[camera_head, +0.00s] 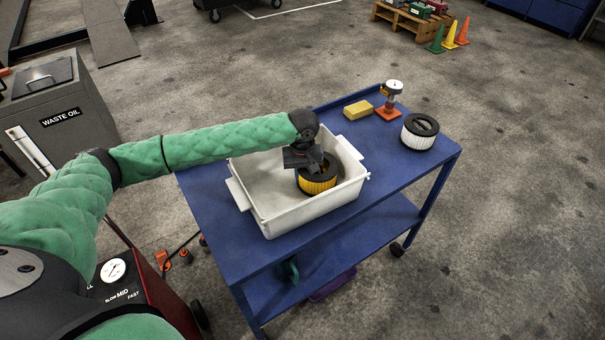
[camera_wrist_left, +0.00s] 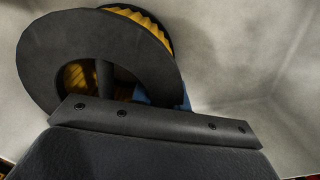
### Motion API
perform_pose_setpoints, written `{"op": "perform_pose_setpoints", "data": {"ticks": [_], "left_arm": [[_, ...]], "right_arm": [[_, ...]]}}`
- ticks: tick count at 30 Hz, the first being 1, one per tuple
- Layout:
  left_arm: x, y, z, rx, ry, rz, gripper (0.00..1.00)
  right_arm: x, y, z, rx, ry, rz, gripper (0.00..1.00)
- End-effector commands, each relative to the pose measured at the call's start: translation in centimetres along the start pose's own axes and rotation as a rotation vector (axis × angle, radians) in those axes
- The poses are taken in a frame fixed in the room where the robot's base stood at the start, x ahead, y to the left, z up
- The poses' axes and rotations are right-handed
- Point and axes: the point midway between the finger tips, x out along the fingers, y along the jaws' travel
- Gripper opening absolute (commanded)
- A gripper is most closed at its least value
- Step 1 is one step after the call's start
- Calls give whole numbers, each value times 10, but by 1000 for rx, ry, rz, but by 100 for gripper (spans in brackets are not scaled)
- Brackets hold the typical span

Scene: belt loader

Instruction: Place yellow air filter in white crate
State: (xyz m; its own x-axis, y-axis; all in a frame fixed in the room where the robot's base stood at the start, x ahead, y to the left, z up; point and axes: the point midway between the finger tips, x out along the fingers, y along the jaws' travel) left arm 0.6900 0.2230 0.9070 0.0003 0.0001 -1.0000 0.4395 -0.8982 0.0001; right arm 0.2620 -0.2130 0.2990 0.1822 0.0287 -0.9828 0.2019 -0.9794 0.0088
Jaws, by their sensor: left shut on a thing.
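The yellow air filter (camera_head: 318,184) has black rims and yellow pleats. In the head view it is inside the white crate (camera_head: 289,213), toward the crate's right end. My left gripper (camera_head: 311,166) reaches into the crate from above and is shut on the filter's rim. In the left wrist view the filter (camera_wrist_left: 75,84) is tilted in the picture, with its ring close to the gripper (camera_wrist_left: 160,122). Whether its underside touches the crate floor is hidden. My right gripper is not in view.
The crate stands on a blue cart (camera_head: 390,181). A white filter with a black top (camera_head: 419,136), a yellow block (camera_head: 357,110) and a gauge on an orange base (camera_head: 390,103) stand on the cart's far right part. A waste oil cabinet (camera_head: 60,113) is at left.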

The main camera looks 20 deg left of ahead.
Motion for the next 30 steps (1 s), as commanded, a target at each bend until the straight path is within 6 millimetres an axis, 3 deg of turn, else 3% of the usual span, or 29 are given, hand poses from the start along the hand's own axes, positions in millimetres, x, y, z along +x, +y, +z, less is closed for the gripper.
{"op": "perform_pose_setpoints", "data": {"ticks": [1,3,4,17,30], "left_arm": [[0,0,0,0,0,0,22],[0,0,0,0,0,0,36],[0,0,0,0,0,0,38],[-7,0,0,1,0,1,38],[-79,1,-1,0,3,3,38]], "right_arm": [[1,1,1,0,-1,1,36],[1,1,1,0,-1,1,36],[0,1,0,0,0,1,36],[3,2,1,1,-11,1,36],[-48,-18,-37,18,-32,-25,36]]}}
